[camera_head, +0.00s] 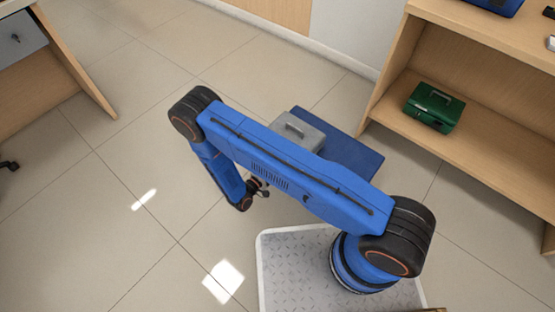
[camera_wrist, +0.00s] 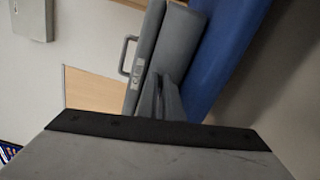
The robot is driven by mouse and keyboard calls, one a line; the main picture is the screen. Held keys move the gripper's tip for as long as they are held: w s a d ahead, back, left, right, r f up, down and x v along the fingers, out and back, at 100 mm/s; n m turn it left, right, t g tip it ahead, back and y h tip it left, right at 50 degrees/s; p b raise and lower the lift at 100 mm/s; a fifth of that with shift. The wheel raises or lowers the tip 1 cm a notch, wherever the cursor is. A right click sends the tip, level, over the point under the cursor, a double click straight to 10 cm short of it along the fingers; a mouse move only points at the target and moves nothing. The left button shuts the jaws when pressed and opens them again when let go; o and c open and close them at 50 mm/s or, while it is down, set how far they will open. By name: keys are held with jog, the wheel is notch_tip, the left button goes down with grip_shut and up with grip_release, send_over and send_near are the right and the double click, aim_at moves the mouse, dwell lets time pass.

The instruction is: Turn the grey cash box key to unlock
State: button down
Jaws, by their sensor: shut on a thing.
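My gripper (camera_head: 262,189) is low, at the front of the box. In the wrist view its fingers (camera_wrist: 160,98) reach to the box front and are shut. The key is hidden between the fingers.
A green cash box (camera_head: 435,105) stands on the lower shelf of a wooden counter (camera_head: 485,135) at the right. A wooden desk (camera_head: 70,65) is at the upper left.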

jog(key=shift+f+m, duration=0.15)
jog(key=shift+m, duration=0.75)
jog(key=c, duration=1.9)
grip_release()
jog(key=v, duration=1.7)
jog(key=shift+s+a, duration=0.15)
jog(key=shift+s, duration=0.05)
